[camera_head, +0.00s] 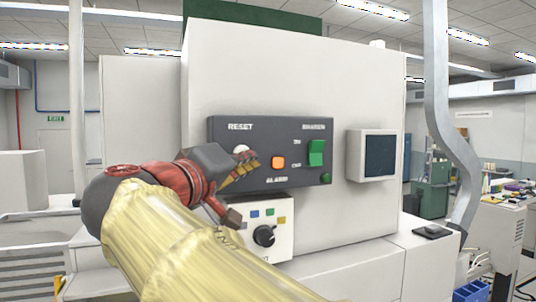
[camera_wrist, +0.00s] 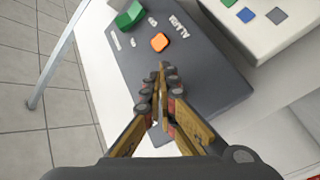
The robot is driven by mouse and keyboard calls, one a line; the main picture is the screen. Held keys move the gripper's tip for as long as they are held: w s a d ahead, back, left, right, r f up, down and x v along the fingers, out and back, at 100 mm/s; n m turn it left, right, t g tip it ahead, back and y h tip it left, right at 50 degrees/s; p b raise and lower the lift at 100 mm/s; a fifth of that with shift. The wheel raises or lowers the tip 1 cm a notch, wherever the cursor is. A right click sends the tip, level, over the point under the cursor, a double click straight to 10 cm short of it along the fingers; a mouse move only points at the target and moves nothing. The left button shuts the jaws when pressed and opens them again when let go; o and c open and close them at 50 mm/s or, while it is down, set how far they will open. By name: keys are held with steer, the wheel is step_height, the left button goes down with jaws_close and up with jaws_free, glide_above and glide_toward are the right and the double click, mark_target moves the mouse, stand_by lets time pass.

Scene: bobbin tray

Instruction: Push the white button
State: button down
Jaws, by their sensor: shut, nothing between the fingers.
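The white button (camera_head: 240,149) sits on the dark grey control panel (camera_head: 290,136) under the RESET label, left of an orange button (camera_head: 278,162). My gripper (camera_head: 256,162) is shut and empty, its fingertips in front of the panel between the white and orange buttons. The gripper partly covers the area below the white button. In the wrist view the closed fingertips (camera_wrist: 162,66) point toward the orange button (camera_wrist: 159,42). The white button cannot be made out clearly there; the fingers cover that part of the panel. Contact with the panel cannot be told.
A green switch (camera_head: 316,152) is on the panel's right. A white box with a black knob (camera_head: 264,236) is below. A dark-screened box (camera_head: 371,155) stands out from the machine wall at right. A grey pipe (camera_head: 447,120) runs down farther right.

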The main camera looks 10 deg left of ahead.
steer(key=shift+w+a, duration=0.2)
steer(key=shift+w, duration=0.15)
stand_by(0.5)
steer(key=shift+s, duration=0.15)
steer(key=shift+s+d+b, duration=0.5)
steer(key=shift+s+b, duration=0.15)
steer(key=shift+b, duration=0.1)
steer(key=s+d+b, duration=0.1)
steer(key=s+b, duration=0.1)
steer(key=s, duration=0.1)
steer(key=s+d+b, duration=0.1)
steer(key=shift+s+d, duration=0.15)
steer(key=shift+d, duration=0.15)
stand_by(0.9)
